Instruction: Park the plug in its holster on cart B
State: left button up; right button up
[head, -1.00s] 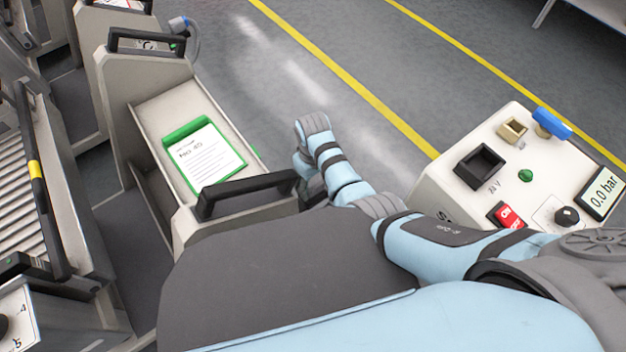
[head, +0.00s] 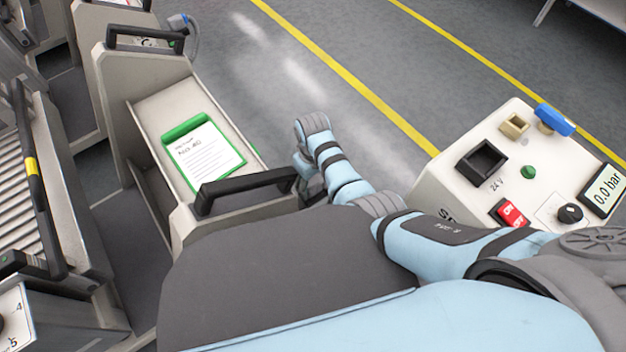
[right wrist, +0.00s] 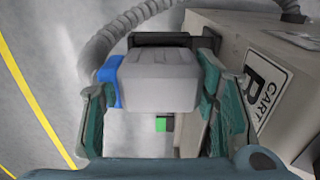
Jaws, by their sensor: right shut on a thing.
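A grey plug (right wrist: 160,82) with a blue side piece (right wrist: 110,83) fills the middle of the right wrist view. My right gripper (right wrist: 162,65) is shut on it, with a teal finger on each side. A ribbed grey cable (right wrist: 103,50) curves at the upper left. Cart B (right wrist: 225,28), with its CART B label (right wrist: 267,92), stands just right of the plug. A black part (right wrist: 160,39) shows beyond the plug; I cannot tell whether it is the holster. In the head view the right gripper is mostly hidden beside the cart. My left gripper is not in view.
A green-and-black part (right wrist: 165,124) shows below the plug. In the head view, a cart with a black handle (head: 245,190) and green clipboard (head: 205,158) stands left of my arm. A control panel (head: 475,205) stands right. Open floor (head: 330,60) lies beyond.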

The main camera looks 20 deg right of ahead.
jog(key=shift+f+b, duration=0.45)
jog(key=shift+f, duration=0.2)
jog(key=o, duration=1.9)
jog(key=shift+c, duration=0.2)
